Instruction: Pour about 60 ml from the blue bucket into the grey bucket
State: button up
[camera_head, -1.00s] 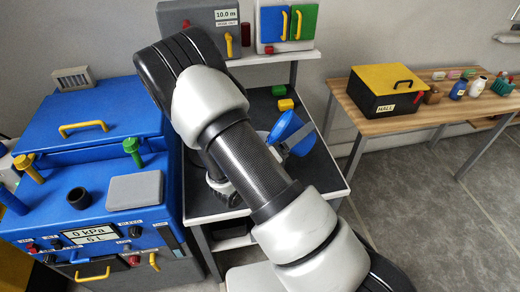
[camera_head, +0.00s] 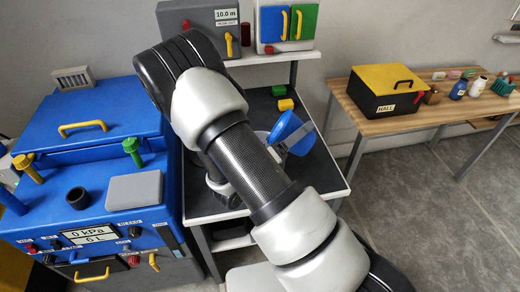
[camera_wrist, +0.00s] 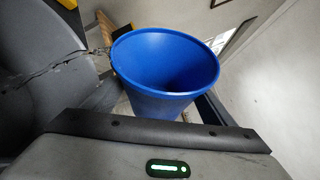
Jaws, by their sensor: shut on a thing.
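The blue bucket (camera_head: 287,130) shows in the head view beyond my arm, tilted well over above the dark bench. In the wrist view the same blue bucket (camera_wrist: 165,75) fills the middle, and I see its rim and part of its inside. My gripper (camera_wrist: 160,100) is shut on it; the fingers are mostly hidden. A clear, glassy streak (camera_wrist: 65,65) runs left from the bucket's rim and looks like liquid. A pale rounded edge (camera_head: 263,137) beside the blue bucket may be the grey bucket, but my arm covers most of it. The water level is not visible.
The dark bench (camera_head: 325,180) has free room at its right front. Yellow and green blocks (camera_head: 284,104) lie at its back. A blue machine (camera_head: 85,215) stands left. A wooden table (camera_head: 430,110) with a yellow-lidded box (camera_head: 385,78) stands right.

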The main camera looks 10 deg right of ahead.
aim_at(307, 150)
jog(key=shift+r+p, duration=0.35)
jog(key=shift+p, duration=0.05)
jog(key=f+m, duration=0.1)
jog(key=f+m+y, duration=0.1)
jog(key=m+y, duration=0.1)
jog(key=m, duration=0.1)
jog(key=shift+s+d+f+g+b, duration=0.2)
jog(key=shift+d+f+g+b, duration=0.15)
jog(key=shift+f+g+b, duration=0.05)
jog(key=shift+s+d+r+m+y, duration=0.1)
jog(key=shift+s+d+m+y, duration=0.05)
jog(key=shift+d+m+y, duration=0.2)
dwell(1.1)
jog(key=shift+s+d+r+m, duration=0.1)
jog(key=shift+s+d+m, duration=0.15)
jog(key=shift+m, duration=0.1)
jog(key=f+m+y+b, duration=0.1)
jog(key=d+f+m+b, duration=0.1)
jog(key=b, duration=0.1)
jog(key=shift+s+d+f+y, duration=0.25)
jog(key=shift+s+d+y, duration=0.05)
jog(key=shift+s+y, duration=0.1)
jog(key=m+b, duration=0.1)
jog(key=d+f+m+y+b, duration=0.1)
jog(key=b, duration=0.1)
jog(key=shift+s, duration=0.35)
